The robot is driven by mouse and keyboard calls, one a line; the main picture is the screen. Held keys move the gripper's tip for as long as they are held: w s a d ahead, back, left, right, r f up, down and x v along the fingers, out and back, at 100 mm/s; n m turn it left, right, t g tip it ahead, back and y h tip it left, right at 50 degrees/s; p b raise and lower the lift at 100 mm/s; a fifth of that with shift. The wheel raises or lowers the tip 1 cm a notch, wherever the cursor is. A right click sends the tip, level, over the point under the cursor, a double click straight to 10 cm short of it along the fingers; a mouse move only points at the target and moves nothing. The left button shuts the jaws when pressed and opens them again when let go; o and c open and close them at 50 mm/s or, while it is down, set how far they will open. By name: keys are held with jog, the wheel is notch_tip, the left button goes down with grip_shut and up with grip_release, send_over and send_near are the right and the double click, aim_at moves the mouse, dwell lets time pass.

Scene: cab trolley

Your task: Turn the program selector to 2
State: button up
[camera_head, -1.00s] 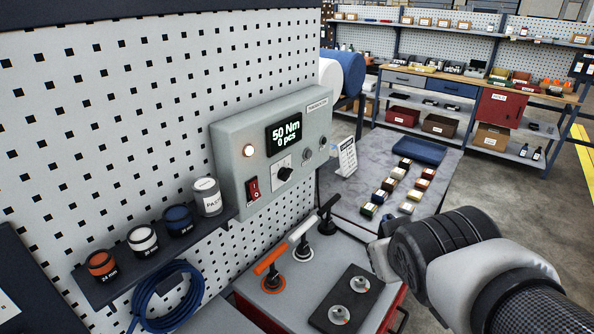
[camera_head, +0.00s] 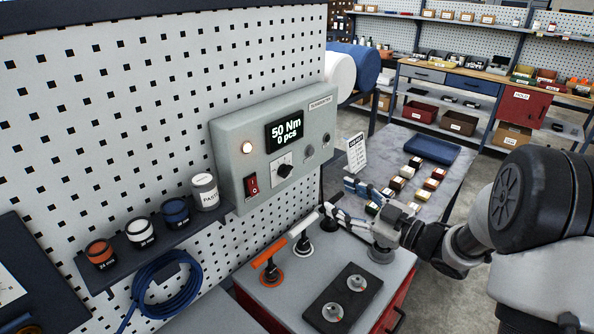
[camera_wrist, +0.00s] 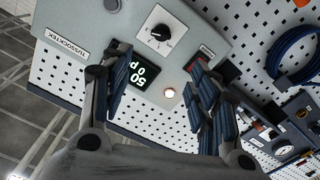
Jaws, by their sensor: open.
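The program selector (camera_head: 285,171) is a black knob on a white dial plate on the front of the grey control box (camera_head: 232,135). In the wrist view the selector (camera_wrist: 159,33) is near the top middle, its dial markings too small to read. My gripper (camera_head: 338,200) is in front of the box, to the right of the selector and apart from it. In the wrist view my gripper (camera_wrist: 155,90) has its two fingers spread wide, with nothing between them. The display (camera_head: 284,131) above the selector reads 50 Nm, 0 pcs.
A red switch (camera_head: 251,185) and a lit lamp (camera_head: 246,147) are left of the selector. Below, T-handled tools (camera_head: 268,262) stand on the grey trolley top, one close beneath my gripper. A shelf (camera_head: 145,255) with jars is at the left. A sign (camera_head: 356,152) stands behind.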

aim_at(288, 173)
jog(key=b+x, duration=0.1)
jog(key=x, duration=1.6)
jog(key=shift+a+r, duration=0.1)
jog(key=shift+a, duration=0.05)
jog(key=shift+c, duration=0.4)
jog(key=c, duration=1)
jog(key=shift+b, duration=0.6)
jog(key=n+b, duration=0.1)
jog(key=b, duration=0.1)
jog(key=n+b, duration=0.2)
jog(key=shift+f+n, duration=0.25)
jog(key=shift+n, duration=0.05)
jog(key=n+b, duration=0.3)
jog(key=b, duration=0.1)
jog(key=shift+s, duration=0.1)
jog(key=shift+a+r+n+b, duration=0.1)
jog(key=shift+n+b, duration=0.85)
jog(key=shift+n, duration=0.15)
